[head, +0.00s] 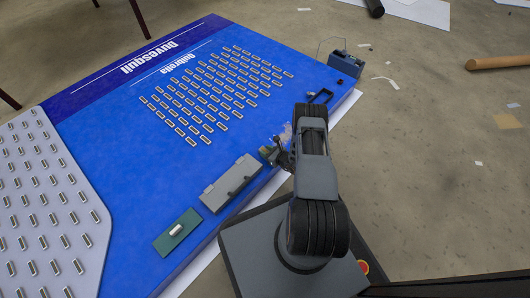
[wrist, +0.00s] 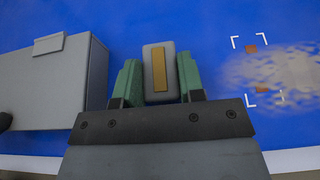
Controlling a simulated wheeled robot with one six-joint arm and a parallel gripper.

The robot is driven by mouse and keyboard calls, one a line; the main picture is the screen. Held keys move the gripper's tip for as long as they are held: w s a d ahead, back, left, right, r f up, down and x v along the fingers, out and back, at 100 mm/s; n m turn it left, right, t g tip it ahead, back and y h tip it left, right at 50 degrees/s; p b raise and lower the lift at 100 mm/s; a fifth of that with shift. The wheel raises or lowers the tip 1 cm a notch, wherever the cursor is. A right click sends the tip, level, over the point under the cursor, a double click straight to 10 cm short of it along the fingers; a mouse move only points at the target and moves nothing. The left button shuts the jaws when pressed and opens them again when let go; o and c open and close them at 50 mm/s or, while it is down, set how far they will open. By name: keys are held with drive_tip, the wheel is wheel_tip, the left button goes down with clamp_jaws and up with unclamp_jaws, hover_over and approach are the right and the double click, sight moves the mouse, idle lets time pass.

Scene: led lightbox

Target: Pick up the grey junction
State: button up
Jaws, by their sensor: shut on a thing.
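The grey junction (wrist: 148,66) is a small rounded grey block with a tan strip along its top, in the wrist view. My gripper (wrist: 158,84) has a green finger on each side of it and is shut on it. In the head view my gripper (head: 272,152) is low over the near right edge of the blue panel (head: 190,55). The junction is too small there to make out. I cannot tell whether it still touches the panel.
A grey box (wrist: 45,85) lies close to the left of my gripper. A green board (head: 178,232) with a pale part lies farther left. Rows of small LED modules (head: 215,85) cover the panel's middle. A blue box (head: 346,64) stands at the far right corner. White corner marks frame a smeared patch (wrist: 285,75).

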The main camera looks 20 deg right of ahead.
drive_tip(key=shift+c, duration=1.1)
drive_tip(key=shift+r, duration=0.1)
drive_tip(key=shift+r, duration=0.3)
drive_tip(key=r+p, duration=0.1)
drive_tip(key=r, duration=0.1)
drive_tip(key=d+r+p, duration=0.1)
drive_tip(key=shift+s+r, duration=0.1)
drive_tip(key=shift+r, duration=0.25)
drive_tip(key=s+d+r+p, duration=0.1)
drive_tip(key=d+r+p, duration=0.1)
drive_tip(key=d+r, duration=0.2)
drive_tip(key=s+d+r+p, duration=0.2)
drive_tip(key=d+r+p, duration=0.1)
drive_tip(key=d, duration=0.5)
drive_tip(key=shift+d+r, duration=0.4)
drive_tip(key=shift+r, duration=0.35)
drive_tip(key=shift+r+p, duration=0.1)
drive_tip(key=shift+p, duration=0.2)
wheel_tip(320, 180, up, 5)
drive_tip(key=p, duration=0.3)
